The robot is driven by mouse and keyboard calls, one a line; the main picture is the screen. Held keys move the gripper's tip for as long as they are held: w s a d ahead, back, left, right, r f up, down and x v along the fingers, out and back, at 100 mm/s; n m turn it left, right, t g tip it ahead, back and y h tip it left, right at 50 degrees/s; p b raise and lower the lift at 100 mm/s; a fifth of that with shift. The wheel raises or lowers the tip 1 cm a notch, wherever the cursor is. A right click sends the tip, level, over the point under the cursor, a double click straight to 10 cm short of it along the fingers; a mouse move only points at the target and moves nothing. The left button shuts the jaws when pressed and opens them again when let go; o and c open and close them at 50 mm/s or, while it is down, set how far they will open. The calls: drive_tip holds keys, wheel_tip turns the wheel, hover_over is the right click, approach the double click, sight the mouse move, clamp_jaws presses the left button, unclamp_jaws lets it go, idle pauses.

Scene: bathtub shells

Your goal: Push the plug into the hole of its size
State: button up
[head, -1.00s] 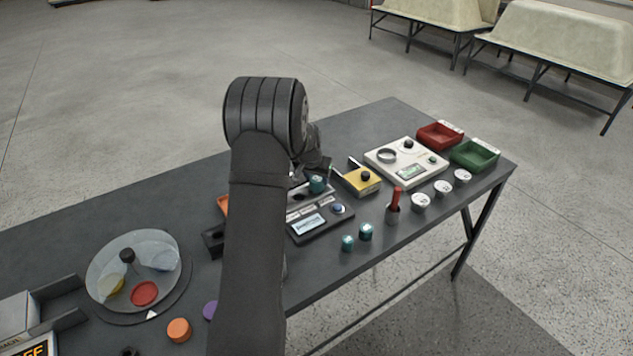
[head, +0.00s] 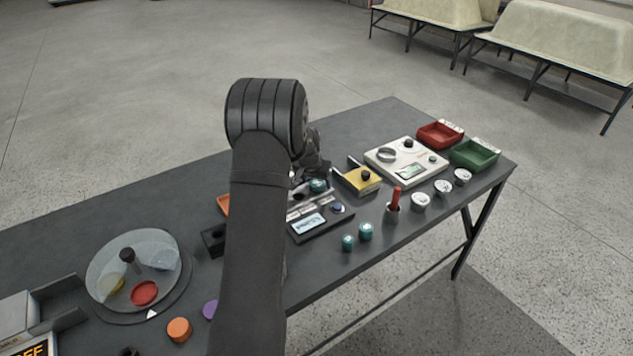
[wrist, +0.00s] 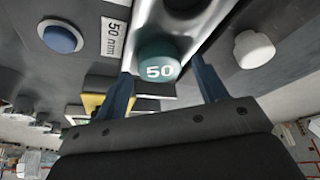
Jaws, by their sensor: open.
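A teal plug marked 50 (wrist: 158,62) sits on the light metal strip of the gauge block, below a "50 mm" label (wrist: 112,38) in the wrist view. It also shows in the head view (head: 318,186), partly behind my arm. My gripper (wrist: 162,72) is open, with one blue finger on each side of the plug's near edge. How deep the plug sits, and whether the fingers touch it, I cannot tell. The block (head: 318,222) has a lit display and a blue button (wrist: 60,38). Its holes are partly hidden by my arm in the head view.
Two more teal plugs (head: 366,231) stand on the table in front of the block. A yellow fixture (head: 360,178), a red-handled tool (head: 395,197) and white cups (head: 420,201) are to the right. A glass turntable (head: 135,265) is at left.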

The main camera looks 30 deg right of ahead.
drive_tip(key=v, duration=1.1)
drive_tip(key=shift+r, duration=0.25)
drive_tip(key=shift+f, duration=0.15)
drive_tip(key=x, duration=1.1)
drive_tip(key=shift+w+d+f, duration=0.1)
drive_tip(key=shift+d+f, duration=0.05)
drive_tip(key=shift+f, duration=0.15)
drive_tip(key=shift+r, duration=0.9)
